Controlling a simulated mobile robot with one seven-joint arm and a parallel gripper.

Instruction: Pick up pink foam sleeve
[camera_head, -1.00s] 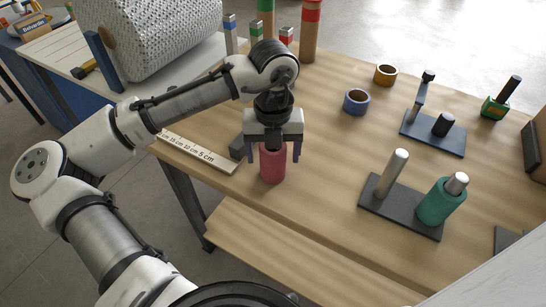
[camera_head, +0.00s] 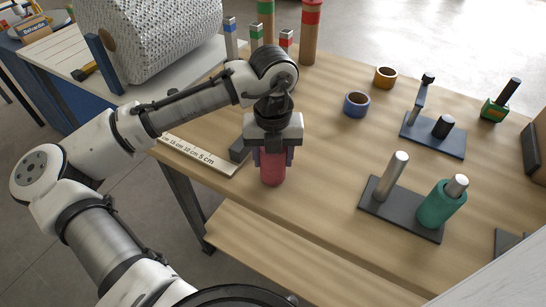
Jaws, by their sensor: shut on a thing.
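The pink foam sleeve (camera_head: 272,172) is a short upright cylinder standing on the wooden table near its front left edge. My gripper (camera_head: 273,157) points straight down over it, with its purple-grey fingers closed on the left and right sides of the sleeve's upper part. The sleeve's top is hidden behind the gripper body. The sleeve's lower part shows below the fingers, and its base appears to be at the table surface.
A dark block (camera_head: 239,151) and a ruler (camera_head: 201,157) lie just left of the sleeve. A two-post stand (camera_head: 378,205) with a green sleeve (camera_head: 437,205) is at the right. Blue (camera_head: 356,103) and orange (camera_head: 385,77) tape rolls sit behind. The table between is clear.

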